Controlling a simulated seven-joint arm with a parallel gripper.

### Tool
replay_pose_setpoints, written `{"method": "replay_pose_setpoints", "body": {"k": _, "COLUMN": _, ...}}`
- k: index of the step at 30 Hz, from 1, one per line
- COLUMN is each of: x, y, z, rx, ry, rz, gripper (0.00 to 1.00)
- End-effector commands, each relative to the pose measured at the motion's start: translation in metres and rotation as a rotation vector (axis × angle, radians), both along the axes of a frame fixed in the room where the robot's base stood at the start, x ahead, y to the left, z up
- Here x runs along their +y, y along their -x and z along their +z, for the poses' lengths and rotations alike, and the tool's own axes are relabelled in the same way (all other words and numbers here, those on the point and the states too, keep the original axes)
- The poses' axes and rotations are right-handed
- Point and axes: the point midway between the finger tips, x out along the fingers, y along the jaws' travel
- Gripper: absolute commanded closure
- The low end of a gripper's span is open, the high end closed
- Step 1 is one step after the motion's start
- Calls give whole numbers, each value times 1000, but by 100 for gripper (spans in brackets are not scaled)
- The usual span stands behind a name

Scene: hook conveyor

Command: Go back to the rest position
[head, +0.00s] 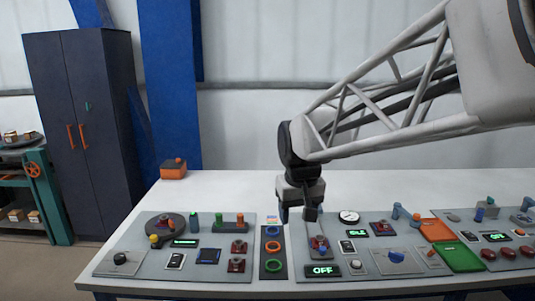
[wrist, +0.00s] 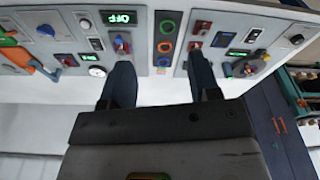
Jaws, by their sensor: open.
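My gripper (head: 298,214) hangs from the arm above the middle of the white table, over the left end of the right-hand control panel. In the wrist view my gripper (wrist: 162,82) shows its two dark fingers wide apart with nothing between them. Beyond the fingertips lies a narrow dark strip with several coloured rings (wrist: 166,47), which also shows in the head view (head: 273,247). The fingers appear apart from the panels, though one fingertip overlaps a red and blue switch in the wrist view.
The white table (head: 230,187) has clear room behind the panels. The left panel (head: 148,232) carries knobs and a round dial; the right panel (head: 377,272) carries a gauge and an "OFF" display (head: 323,270). An orange tray (head: 437,230) and green tray (head: 459,257) lie right. A dark cabinet (head: 85,120) stands behind.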

Motion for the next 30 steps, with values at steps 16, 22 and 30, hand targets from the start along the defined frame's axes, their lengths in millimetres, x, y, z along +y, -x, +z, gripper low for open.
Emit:
{"method": "replay_pose_setpoints", "body": {"k": 16, "x": -77, "y": 125, "z": -15, "rx": -41, "ry": -10, "rz": -143, "gripper": 44}}
{"method": "replay_pose_setpoints", "body": {"k": 22, "x": -97, "y": 170, "z": -28, "rx": -58, "ry": -12, "rz": -197, "gripper": 44}}
{"method": "replay_pose_setpoints", "body": {"k": 30, "x": -113, "y": 217, "z": -47, "rx": -73, "ry": -14, "rz": -251, "gripper": 44}}
